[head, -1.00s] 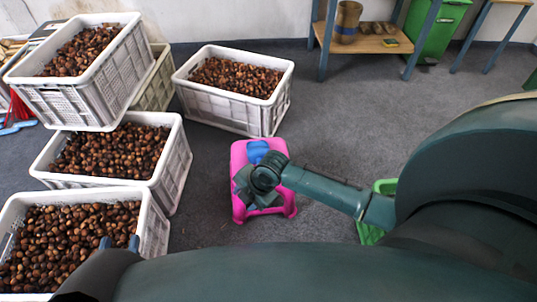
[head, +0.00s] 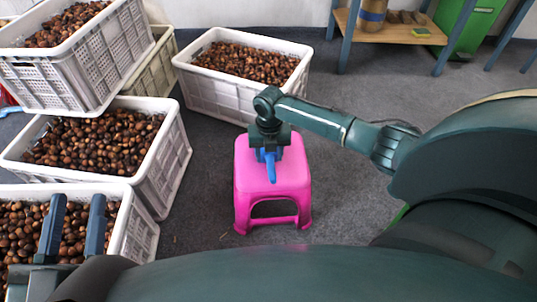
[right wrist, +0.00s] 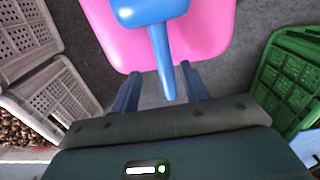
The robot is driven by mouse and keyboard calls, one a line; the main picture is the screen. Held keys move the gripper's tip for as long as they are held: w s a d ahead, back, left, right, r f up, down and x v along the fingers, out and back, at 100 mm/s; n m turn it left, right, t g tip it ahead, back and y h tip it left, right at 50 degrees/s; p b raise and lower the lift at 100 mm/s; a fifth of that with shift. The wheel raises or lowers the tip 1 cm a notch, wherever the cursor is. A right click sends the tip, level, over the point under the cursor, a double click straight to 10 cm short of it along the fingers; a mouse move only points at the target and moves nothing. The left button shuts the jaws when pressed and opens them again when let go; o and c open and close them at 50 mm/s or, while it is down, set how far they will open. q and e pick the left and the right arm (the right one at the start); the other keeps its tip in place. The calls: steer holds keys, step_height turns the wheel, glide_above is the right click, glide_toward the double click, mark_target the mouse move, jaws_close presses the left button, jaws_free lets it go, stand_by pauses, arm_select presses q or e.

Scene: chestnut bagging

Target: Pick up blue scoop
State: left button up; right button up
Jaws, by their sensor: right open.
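The blue scoop (right wrist: 150,12) lies on the pink stool (head: 273,183). In the right wrist view its handle points toward my right gripper (right wrist: 161,72), which is open, with the handle between its two fingers in the picture. I cannot tell whether either finger touches it. In the head view my right gripper (head: 268,153) is over the stool top and hides most of the scoop; a blue part, likely the handle (head: 270,170), shows below it. My left gripper (head: 78,200) is open and empty over the chestnuts in the near-left crate.
White crates of chestnuts stand at the left, including a near crate (head: 143,238) and a stacked one (head: 60,85). Another crate (head: 215,98) stands behind the stool. A green crate (right wrist: 290,85) is right of the stool in the right wrist view.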

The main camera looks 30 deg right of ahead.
mark_target(271, 163)
steer(key=f+b, duration=0.1)
steer(key=f, duration=0.1)
steer(key=f+b, duration=0.2)
steer(key=f, duration=0.1)
steer(key=shift+w+d+f+b, duration=0.2)
steer(key=shift+d+f+b, duration=0.1)
steer(key=shift+d+b, duration=0.1)
steer(key=shift+f, duration=0.15)
arm_select(q)
steer(key=shift+w+a+r+m+t+h, duration=0.15)
steer(key=shift+r+m+t+h, duration=0.2)
steer(key=shift+r+m+h, duration=0.9)
steer(key=shift+w+a+r+m+t+h, duration=0.1)
steer(key=shift+r+m+t+h, duration=0.25)
steer(key=shift+r+m+h, duration=0.9)
arm_select(e)
jaws_close()
